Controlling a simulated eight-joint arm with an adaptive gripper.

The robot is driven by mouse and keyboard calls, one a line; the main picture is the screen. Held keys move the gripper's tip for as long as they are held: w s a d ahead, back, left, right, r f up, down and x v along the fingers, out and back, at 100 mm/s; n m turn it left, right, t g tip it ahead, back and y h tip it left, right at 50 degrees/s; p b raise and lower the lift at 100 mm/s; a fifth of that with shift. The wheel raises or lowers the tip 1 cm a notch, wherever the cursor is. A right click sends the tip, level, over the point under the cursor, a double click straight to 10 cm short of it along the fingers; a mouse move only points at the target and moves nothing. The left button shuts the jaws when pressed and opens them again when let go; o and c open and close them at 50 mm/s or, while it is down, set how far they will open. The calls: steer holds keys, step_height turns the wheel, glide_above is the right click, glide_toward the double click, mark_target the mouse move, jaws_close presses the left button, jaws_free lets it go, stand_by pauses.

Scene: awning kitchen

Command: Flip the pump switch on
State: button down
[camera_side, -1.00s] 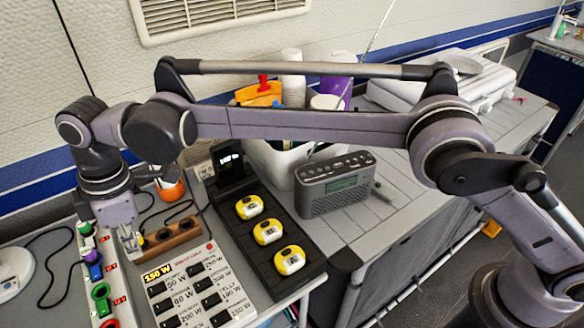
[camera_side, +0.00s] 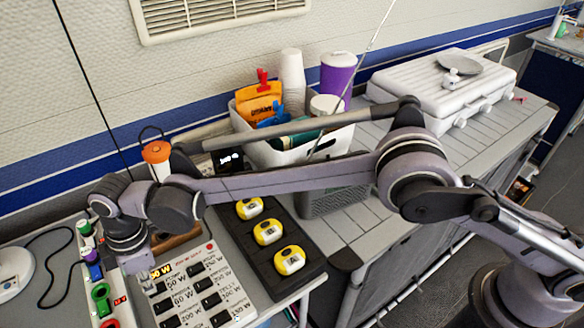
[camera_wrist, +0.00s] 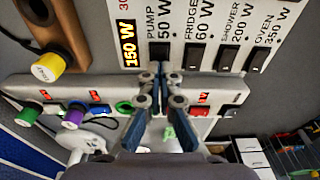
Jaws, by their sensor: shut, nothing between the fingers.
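The white switch panel (camera_side: 238,296) lies on the front table, with labelled black rocker switches and a yellow-lit display (camera_wrist: 130,45) reading 150 W in the wrist view. The pump switch (camera_wrist: 164,51) is beneath the label "PUMP 50 W", at the panel's near edge in the wrist view; its position is hard to tell. My gripper (camera_wrist: 160,72) is shut and empty, its fingertips right at the pump switch and partly covering it. I cannot tell whether they touch. In the side view my gripper (camera_side: 147,285) is at the panel's left edge, hiding part of it.
The fridge (camera_wrist: 195,56), shower (camera_wrist: 226,57) and oven switches (camera_wrist: 257,60) sit close by. A strip with coloured knobs (camera_side: 102,292) runs along the left. A black tray with yellow devices (camera_side: 268,233) is right of the panel. A wooden block (camera_wrist: 75,30) stands beside the panel.

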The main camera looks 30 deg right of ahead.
steer(key=shift+a+f, duration=0.15)
steer(key=shift+f, duration=0.2)
stand_by(0.3)
steer(key=shift+d+r, duration=0.1)
steer(key=shift+d, duration=0.8)
steer(key=shift+r, duration=0.1)
step_height(320, 180, up, 14)
steer(key=d, duration=0.1)
steer(key=shift+d, duration=0.3)
